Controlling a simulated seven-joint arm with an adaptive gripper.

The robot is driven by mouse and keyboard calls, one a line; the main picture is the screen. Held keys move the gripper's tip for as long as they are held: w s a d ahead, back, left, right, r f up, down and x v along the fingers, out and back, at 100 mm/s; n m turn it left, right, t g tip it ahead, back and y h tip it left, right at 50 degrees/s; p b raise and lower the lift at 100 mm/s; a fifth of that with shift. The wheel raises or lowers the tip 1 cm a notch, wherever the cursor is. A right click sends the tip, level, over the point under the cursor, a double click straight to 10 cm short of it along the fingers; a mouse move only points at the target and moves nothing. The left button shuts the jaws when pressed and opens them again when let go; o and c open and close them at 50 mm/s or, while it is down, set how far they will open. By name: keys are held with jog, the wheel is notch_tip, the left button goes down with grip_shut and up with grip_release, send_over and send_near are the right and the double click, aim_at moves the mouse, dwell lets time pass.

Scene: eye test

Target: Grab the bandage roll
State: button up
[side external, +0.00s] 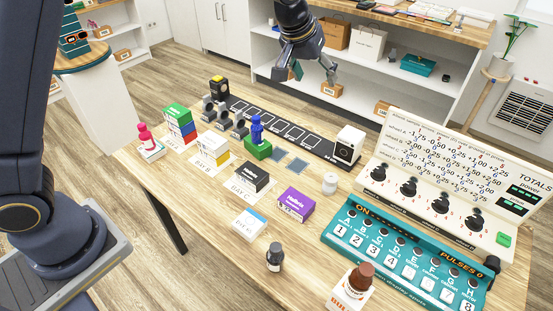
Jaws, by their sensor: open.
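A small white cylinder (330,183), which looks like the bandage roll, stands upright on the wooden table, right of the purple box (296,204). My gripper (306,77) hangs at the top of the view, fingers pointing down and spread apart. It is empty and well above the table. In the picture it is above and slightly left of the roll, clearly apart from it. Nothing hides the roll.
A black-and-white box (348,146) stands behind the roll. The teal button panel (400,262) and white dial board (455,190) lie to the right. A black box (252,177), blue figure (257,130) and dark bottle (275,257) are nearby. Bare wood surrounds the roll.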

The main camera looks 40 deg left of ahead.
jog(key=w+d+f+m+g, duration=0.1)
jog(key=d+f, duration=0.4)
jog(key=f, duration=0.6)
jog(key=g, duration=0.2)
send_near(331, 177)
jog(key=shift+m+y, duration=0.4)
jog(key=x, duration=0.6)
jog(key=shift+w+d+f, duration=0.15)
jog(key=shift+w+f, duration=0.1)
jog(key=shift+w, duration=0.05)
jog(key=shift+t, duration=0.3)
jog(key=shift+s+d+x, duration=0.1)
jog(key=shift+s+x, duration=0.05)
jog(key=shift+x, duration=1.4)
jog(key=shift+s+d+x, duration=0.15)
jog(key=shift+s+x, duration=0.05)
jog(key=shift+x, duration=1.3)
jog(key=c, duration=1)
jog(key=shift+c, duration=0.2)
